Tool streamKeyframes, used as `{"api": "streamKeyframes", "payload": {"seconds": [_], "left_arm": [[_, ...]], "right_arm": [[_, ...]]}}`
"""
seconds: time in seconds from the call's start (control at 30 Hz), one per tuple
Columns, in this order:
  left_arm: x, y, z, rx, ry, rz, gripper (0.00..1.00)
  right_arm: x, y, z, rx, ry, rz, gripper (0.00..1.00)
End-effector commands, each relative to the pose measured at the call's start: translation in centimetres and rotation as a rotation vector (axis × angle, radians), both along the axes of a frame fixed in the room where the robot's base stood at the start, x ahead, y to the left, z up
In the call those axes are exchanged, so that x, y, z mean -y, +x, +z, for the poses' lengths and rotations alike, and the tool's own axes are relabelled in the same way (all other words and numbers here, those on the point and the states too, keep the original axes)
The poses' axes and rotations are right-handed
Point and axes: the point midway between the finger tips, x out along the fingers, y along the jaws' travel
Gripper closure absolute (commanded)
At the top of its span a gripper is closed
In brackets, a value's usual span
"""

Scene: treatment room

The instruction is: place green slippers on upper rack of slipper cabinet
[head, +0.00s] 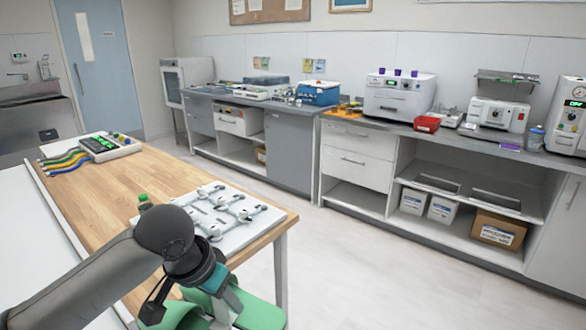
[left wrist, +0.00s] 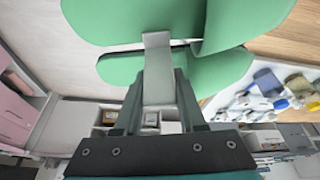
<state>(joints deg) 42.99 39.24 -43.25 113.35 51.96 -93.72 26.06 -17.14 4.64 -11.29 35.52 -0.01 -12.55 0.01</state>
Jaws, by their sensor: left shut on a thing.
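Green slippers (head: 262,313) are at the bottom of the head view, in front of the wooden table's near edge. They also fill the top of the left wrist view (left wrist: 125,22), one lying close beside the other. My left gripper (head: 222,302) is shut on the green slippers; in the left wrist view its fingers (left wrist: 157,75) close on them around a pale strip. The lower part of the slippers is cut off by the head view's edge. I cannot make out a slipper cabinet for certain in either view. My right gripper is not in view.
The wooden table (head: 120,200) bears a white tray of fittings (head: 225,212) and a device with coloured cables (head: 100,147). A long counter (head: 355,125) with open lower shelves and instruments runs along the back wall. The floor (head: 340,260) between is clear.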

Motion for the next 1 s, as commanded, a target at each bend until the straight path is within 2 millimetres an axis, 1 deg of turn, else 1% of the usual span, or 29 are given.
{"api": "streamKeyframes", "payload": {"seconds": [0.03,0.2,0.3,0.4,0.6,1.0], "left_arm": [[-0.3,-0.3,1.3,0.006,0.003,0.049,1.0],[-1.3,-1.7,4.4,0.009,0.009,0.234,1.0],[-1.9,-2.3,5.7,0.016,0.011,0.325,1.0],[-2.4,-2.8,6.6,0.024,0.012,0.389,1.0],[-2.8,-3.2,7.3,0.033,0.013,0.442,1.0],[-2.8,-3.1,7.4,0.037,0.013,0.442,1.0]], "right_arm": [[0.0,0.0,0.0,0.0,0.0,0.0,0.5],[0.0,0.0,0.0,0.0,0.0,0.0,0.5],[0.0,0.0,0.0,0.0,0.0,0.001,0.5],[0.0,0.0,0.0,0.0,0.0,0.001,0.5],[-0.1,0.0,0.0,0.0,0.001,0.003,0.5],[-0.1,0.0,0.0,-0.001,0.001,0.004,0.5]]}}
